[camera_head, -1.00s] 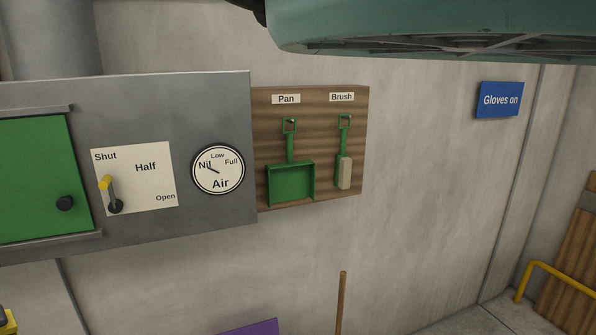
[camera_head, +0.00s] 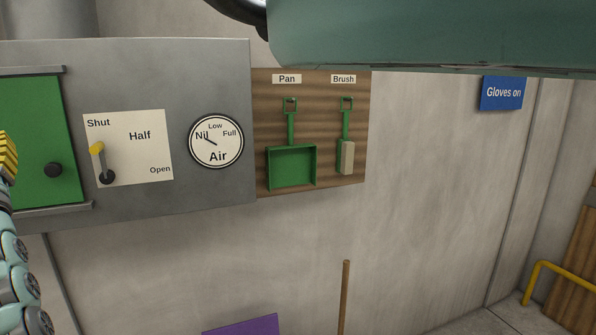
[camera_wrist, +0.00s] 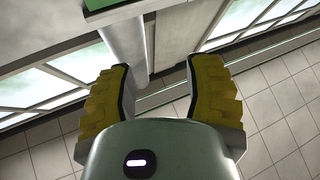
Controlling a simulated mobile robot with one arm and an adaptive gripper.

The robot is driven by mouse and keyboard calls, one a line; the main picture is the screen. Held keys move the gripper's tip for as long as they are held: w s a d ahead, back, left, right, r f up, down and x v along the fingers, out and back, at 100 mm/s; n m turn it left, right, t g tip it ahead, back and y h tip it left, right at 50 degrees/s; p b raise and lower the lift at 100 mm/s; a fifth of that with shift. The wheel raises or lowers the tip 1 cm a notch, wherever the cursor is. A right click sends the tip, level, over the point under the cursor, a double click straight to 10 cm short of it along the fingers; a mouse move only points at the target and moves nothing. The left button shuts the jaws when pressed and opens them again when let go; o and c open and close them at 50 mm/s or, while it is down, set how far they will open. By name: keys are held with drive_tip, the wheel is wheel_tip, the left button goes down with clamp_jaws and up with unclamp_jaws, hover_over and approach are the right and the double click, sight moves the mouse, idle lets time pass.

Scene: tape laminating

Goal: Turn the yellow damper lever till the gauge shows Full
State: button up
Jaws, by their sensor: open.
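The yellow-tipped damper lever (camera_head: 98,150) is on a white plate (camera_head: 150,165) marked Shut, Half and Open. Its yellow knob points up at Shut, above a black pivot. The round Air gauge (camera_head: 217,142) to its right is marked Nil, Low and Full, and its needle points at Nil. In the wrist view my gripper (camera_wrist: 160,80) has its two yellow padded fingers wide apart with nothing between them. In the head view a yellow-and-black part of my arm's end shows at the left edge, left of the lever and apart from it.
A green door (camera_head: 38,140) with a black knob (camera_head: 53,170) is left of the plate on the grey cabinet. A wooden board (camera_head: 330,115) right of the gauge holds a green pan (camera_head: 292,167) and a brush (camera_head: 346,157). A wooden handle (camera_head: 344,295) stands below.

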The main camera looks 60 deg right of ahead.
drive_tip(key=d+f+m+g+h+b, duration=0.1)
drive_tip(key=d+m+g+h+b, duration=0.15)
drive_tip(key=d+g, duration=0.2)
drive_tip(key=m+g+h+b, duration=0.2)
drive_tip(key=m+g+h, duration=0.1)
drive_tip(key=g, duration=0.2)
approach(99, 146)
drive_tip(key=p+x, duration=1.1)
drive_tip(key=shift+w+a+f, duration=0.15)
drive_tip(key=shift+w+a, duration=0.05)
drive_tip(key=shift+w, duration=0.25)
drive_tip(key=shift+w+d+f+p, duration=0.15)
drive_tip(key=shift+w+d+p, duration=0.2)
drive_tip(key=shift+w, duration=0.1)
clamp_jaws()
